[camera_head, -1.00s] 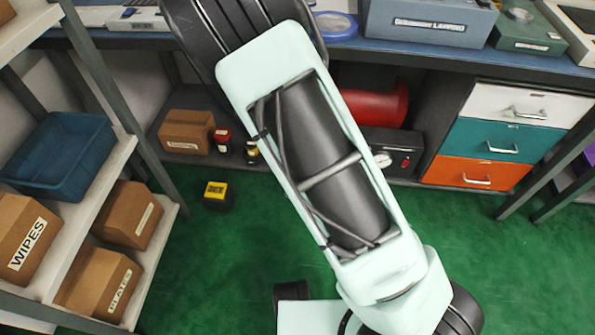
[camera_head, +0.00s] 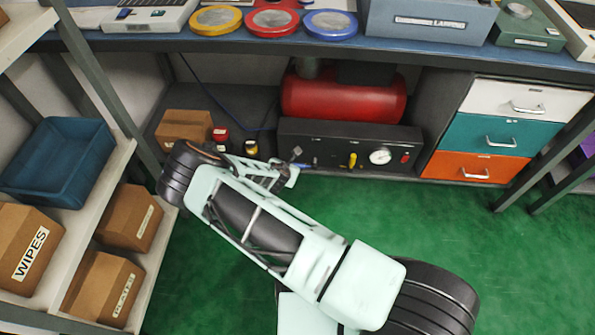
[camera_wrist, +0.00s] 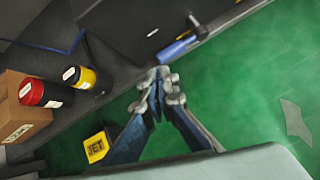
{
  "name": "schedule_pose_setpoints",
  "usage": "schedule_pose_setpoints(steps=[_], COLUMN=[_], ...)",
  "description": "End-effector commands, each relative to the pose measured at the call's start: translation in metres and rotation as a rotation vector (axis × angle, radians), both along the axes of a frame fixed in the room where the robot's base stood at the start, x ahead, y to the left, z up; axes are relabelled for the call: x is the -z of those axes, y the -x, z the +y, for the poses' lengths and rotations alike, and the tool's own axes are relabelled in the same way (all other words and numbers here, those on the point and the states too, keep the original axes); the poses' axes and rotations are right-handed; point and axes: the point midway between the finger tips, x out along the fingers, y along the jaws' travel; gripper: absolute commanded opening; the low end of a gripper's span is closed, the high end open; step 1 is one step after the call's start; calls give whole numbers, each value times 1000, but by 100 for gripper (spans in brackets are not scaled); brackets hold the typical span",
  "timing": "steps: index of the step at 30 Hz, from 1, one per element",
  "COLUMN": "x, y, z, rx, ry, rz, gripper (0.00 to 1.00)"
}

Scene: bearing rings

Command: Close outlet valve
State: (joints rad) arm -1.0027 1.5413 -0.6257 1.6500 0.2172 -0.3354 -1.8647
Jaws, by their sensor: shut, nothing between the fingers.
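A dark panel (camera_head: 330,137) below the red tank carries a yellow lever handle (camera_head: 353,160) and, to its left, a blue handle (camera_head: 306,166), partly hidden beside my gripper. No label tells me which is the outlet valve. In the wrist view the blue handle (camera_wrist: 176,49) sticks out from the dark front, with a grey part at its right end. My gripper (camera_head: 293,176) is low in front of the panel's left end. In the wrist view my gripper (camera_wrist: 160,80) has its fingertips together and empty, apart from the blue handle and just below it in the picture.
A red tank (camera_head: 345,98) lies above the panel, which also has a gauge (camera_head: 380,156) and a red switch (camera_head: 405,158). A red-capped bottle (camera_wrist: 32,92), a yellow-capped bottle (camera_wrist: 80,77) and a cardboard box (camera_head: 184,128) stand left. Green floor (camera_head: 480,240) is clear at right.

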Motion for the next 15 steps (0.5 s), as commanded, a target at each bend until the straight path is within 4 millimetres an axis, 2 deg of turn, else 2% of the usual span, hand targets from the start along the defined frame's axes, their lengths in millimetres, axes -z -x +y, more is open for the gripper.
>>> schedule_pose_setpoints(steps=[1,6,9,15], x=[16,51,65,77], y=[7,23,30,37], z=[-4,-14,-18,-22], rx=[-44,-165,-218,-263], ry=[32,110,141,169], rz=[4,5,4,3], gripper=[0,0,0,0])
